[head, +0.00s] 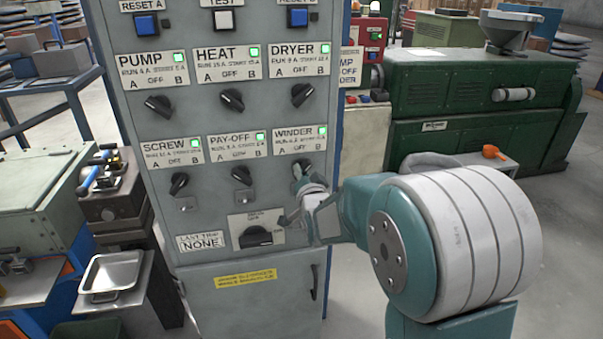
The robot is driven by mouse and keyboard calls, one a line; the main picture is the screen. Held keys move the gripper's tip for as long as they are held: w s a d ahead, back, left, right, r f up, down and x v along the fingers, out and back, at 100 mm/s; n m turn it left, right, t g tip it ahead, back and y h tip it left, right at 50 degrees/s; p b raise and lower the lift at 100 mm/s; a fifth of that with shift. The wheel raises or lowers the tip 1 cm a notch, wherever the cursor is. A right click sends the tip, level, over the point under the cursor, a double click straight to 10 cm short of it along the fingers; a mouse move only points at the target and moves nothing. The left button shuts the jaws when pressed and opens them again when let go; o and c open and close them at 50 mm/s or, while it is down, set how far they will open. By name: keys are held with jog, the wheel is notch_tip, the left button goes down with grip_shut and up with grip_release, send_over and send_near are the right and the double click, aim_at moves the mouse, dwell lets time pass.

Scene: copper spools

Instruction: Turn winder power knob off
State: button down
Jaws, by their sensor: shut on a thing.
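The winder power knob (300,168) is a black rotary knob on the grey control panel (219,108), under the label WINDER (300,141). The label reads A, OFF, B and its green lamp is lit. My gripper (302,180) is at this knob and shut on it, reaching in from the lower right. The gripper covers much of the knob, so its pointer direction cannot be told.
Close by are the pay-off knob (242,175) on the left, the dryer knob (302,95) above and a larger main switch (257,236) below. A metal tray (112,272) is at left. A green machine (470,100) stands behind on the right.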

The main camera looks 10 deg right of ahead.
jog(key=n, duration=0.3)
jog(key=shift+d+n, duration=0.1)
jog(key=shift+n, duration=2.2)
jog(key=shift+r, duration=0.1)
jog(key=c, duration=0.6)
grip_release()
jog(key=s, duration=1.2)
